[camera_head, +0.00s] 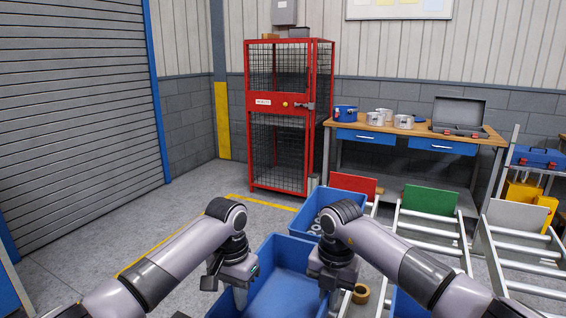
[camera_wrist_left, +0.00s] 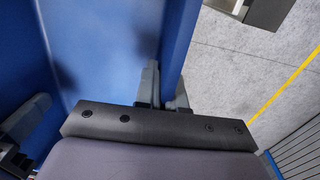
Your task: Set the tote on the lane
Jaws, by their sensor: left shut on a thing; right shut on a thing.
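A blue tote (camera_head: 283,297), empty where I can see into it, is held between my two grippers at the bottom middle of the head view. My left gripper (camera_head: 240,296) is shut on its left wall. In the left wrist view the fingers (camera_wrist_left: 163,95) straddle the tote's blue wall (camera_wrist_left: 178,35). My right gripper (camera_head: 328,290) is shut on the tote's right wall. Roller lanes stand to the right, with a red end plate (camera_head: 352,184), a green one (camera_head: 430,199) and a white one (camera_head: 517,215). Whether the tote's underside touches anything is hidden.
A second blue tote (camera_head: 345,191) with metal rings stands just behind the held one. A brown ring (camera_head: 361,293) lies right of my right gripper. A red mesh cage (camera_head: 290,112) and a workbench (camera_head: 400,129) with pots stand behind. Floor at left is clear.

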